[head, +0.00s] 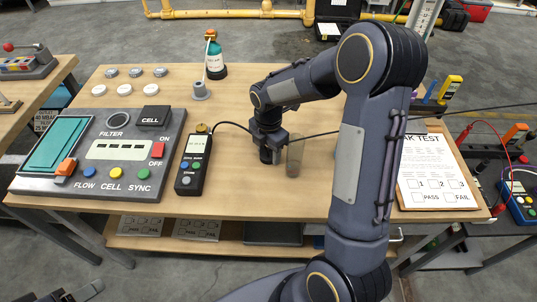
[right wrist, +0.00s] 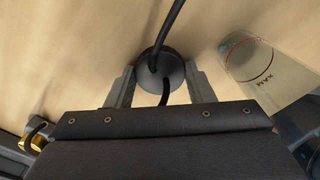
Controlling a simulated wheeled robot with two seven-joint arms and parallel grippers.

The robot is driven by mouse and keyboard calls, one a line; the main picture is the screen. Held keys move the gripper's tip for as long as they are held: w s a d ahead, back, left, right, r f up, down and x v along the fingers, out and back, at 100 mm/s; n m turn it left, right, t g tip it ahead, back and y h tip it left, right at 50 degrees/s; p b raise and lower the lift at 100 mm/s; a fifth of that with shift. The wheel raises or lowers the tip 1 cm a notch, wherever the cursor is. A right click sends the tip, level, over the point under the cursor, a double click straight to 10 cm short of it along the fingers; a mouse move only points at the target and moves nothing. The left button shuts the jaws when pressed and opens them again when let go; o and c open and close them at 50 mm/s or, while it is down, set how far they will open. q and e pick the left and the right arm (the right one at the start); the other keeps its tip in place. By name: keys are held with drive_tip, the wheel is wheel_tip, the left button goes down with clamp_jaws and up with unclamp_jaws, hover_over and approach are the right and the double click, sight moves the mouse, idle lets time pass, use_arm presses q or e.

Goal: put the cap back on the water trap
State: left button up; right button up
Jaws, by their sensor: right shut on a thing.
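The water trap (head: 294,157) is a clear cylinder standing on the wooden table, without a cap on it. My right gripper (head: 268,152) is just left of the trap. It is shut on a dark round cap (right wrist: 160,70) with black hoses at it; the cap and trap are apart. The cap's height above the table is hard to tell. A dark part at the bottom left edge, likely my left gripper (head: 82,293), is mostly cut off.
A black handheld meter (head: 193,163) stands left of the gripper, with a hose running to the cap. A burner control panel (head: 95,150) is at the left. A leak test clipboard (head: 432,175) lies at the right. A teal bottle (head: 215,62) stands behind.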

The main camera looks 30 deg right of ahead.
sight(268, 154)
drive_tip(key=shift+r, duration=0.1)
use_arm(q)
drive_tip(key=shift+r, duration=0.2)
use_arm(e)
wheel_tip(268, 154, up, 10)
idle(0.3)
use_arm(q)
drive_tip(key=shift+o, duration=0.4)
